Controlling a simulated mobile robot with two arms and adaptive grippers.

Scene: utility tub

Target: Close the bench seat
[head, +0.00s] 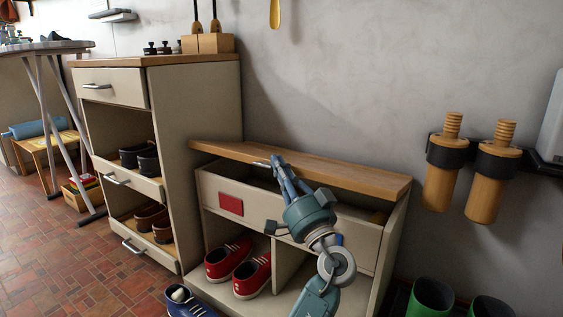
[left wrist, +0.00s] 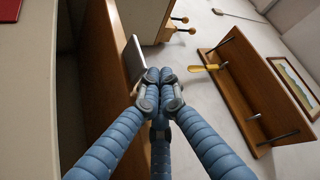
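The bench (head: 390,235) stands against the wall, a cream cabinet with a brown wooden seat (head: 340,172) on top. The seat is partly raised, and a dark gap shows between it and the front panel (head: 290,212). A small metal handle (head: 261,164) is on the seat's front edge; it also shows in the left wrist view (left wrist: 134,62). My left gripper (head: 276,160) is in front of the seat with its fingertips at the handle's right end. In the left wrist view its fingers (left wrist: 160,88) are together; contact with the handle is unclear. My right gripper is out of view.
Red shoes (head: 240,270) sit in the bench's lower compartment. A shoe cabinet (head: 190,130) stands close at the left. Wooden-handled holders (head: 490,180) hang on the wall at right. Green boots (head: 430,297) and a blue shoe (head: 190,303) are on the floor.

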